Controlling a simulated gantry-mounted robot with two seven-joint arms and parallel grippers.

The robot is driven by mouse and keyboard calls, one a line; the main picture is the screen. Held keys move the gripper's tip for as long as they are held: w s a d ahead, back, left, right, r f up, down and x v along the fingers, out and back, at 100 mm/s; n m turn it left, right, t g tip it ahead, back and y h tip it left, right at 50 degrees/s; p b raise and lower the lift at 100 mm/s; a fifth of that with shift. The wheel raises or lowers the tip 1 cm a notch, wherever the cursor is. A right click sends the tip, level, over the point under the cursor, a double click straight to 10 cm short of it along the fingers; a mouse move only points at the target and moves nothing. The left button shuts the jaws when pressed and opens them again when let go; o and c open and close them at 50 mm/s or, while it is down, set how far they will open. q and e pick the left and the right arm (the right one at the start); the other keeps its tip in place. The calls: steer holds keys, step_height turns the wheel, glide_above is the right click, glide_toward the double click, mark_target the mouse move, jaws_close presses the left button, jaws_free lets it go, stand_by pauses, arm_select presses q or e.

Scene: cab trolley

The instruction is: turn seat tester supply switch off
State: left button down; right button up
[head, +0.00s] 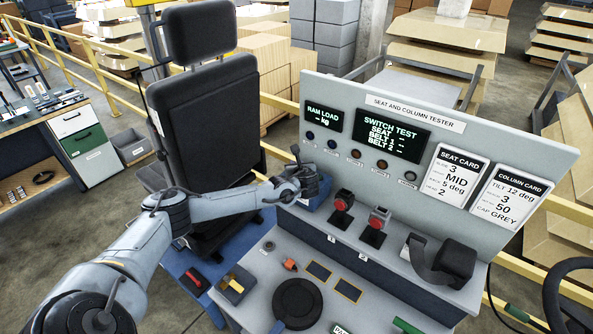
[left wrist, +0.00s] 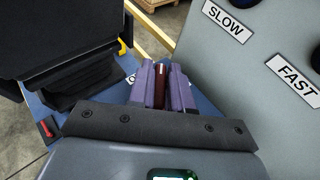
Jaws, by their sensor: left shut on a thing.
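The seat and column tester panel (head: 455,145) stands upright at the right in the head view. My left gripper (head: 312,182) is at the panel's left end, above a small blue box (head: 318,197). In the left wrist view my left gripper (left wrist: 161,84) is shut on a dark red handle (left wrist: 160,82), which I take to be the supply switch. A white label, mostly hidden by the jaws, sits beside it. Whether the switch stands at on or off is not visible. My right gripper is not in view.
A black seat (head: 206,120) stands left of my gripper. Two red belt buckles (head: 342,200) on stands and a black belt unit (head: 455,262) sit along the bench. SLOW (left wrist: 223,20) and FAST (left wrist: 291,80) labels are on the panel close to the right of the jaws.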

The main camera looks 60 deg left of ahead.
arm_select(q)
steer(key=shift+w+n+g+y+b, duration=0.1)
steer(key=shift+n+g+y+b, duration=0.25)
steer(key=shift+n+g, duration=0.65)
steer(key=n+g, duration=0.3)
steer(key=g, duration=0.1)
steer(key=shift+d+b, duration=0.1)
steer(key=shift+b, duration=0.3)
steer(key=shift+f+n+g+b, duration=0.1)
steer(key=shift+n+g+b, duration=0.9)
steer(key=shift+n+g, duration=0.9)
steer(key=shift+g, duration=0.3)
steer(key=c, duration=1.1)
jaws_free()
steer(key=shift+c, duration=0.2)
steer(key=shift+h, duration=0.45)
